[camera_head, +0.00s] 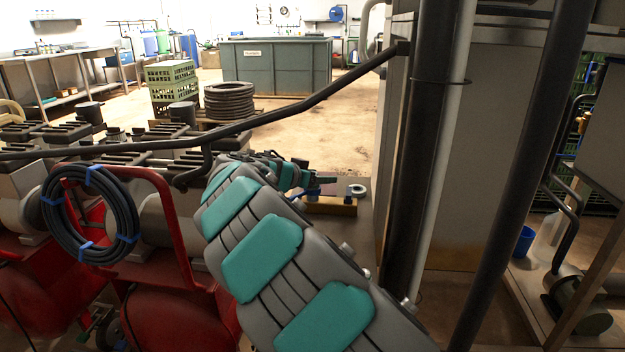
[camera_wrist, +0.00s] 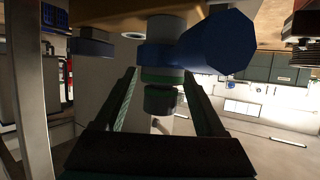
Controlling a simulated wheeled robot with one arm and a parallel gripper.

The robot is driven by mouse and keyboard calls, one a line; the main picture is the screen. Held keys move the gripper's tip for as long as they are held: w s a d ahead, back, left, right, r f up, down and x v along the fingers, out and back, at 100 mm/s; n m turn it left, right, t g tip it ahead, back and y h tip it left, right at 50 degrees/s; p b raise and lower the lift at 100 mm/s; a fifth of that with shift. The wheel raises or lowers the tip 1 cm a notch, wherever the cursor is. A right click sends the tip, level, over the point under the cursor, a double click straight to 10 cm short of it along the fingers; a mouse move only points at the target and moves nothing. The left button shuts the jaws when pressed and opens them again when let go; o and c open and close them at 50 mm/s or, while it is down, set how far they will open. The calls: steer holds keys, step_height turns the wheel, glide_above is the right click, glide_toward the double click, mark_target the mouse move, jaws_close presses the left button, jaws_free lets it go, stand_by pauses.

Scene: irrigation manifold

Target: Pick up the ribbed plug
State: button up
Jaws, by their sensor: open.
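In the wrist view, which looks upside down, a dark stubby fitting (camera_wrist: 160,100) with a green band stands between my gripper's fingers (camera_wrist: 163,98). It may be the ribbed plug, but ribs are too dark to make out. Gaps show on both sides, and my gripper is open around it. The fitting adjoins a grey collar (camera_wrist: 165,28) on a brass-coloured block (camera_wrist: 105,12). In the head view, my gripper (camera_head: 322,180) is small beside this block (camera_head: 330,206), and the fitting cannot be told apart there.
A large blue cylinder (camera_wrist: 220,40) is close beside the right finger in the wrist view. A smaller blue part (camera_wrist: 95,48) is at left. In the head view, a black pipe (camera_head: 300,108) crosses above my arm, and dark upright pipes (camera_head: 405,170) stand right of the block.

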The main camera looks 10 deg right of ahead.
steer(key=shift+c, duration=0.4)
jaws_close()
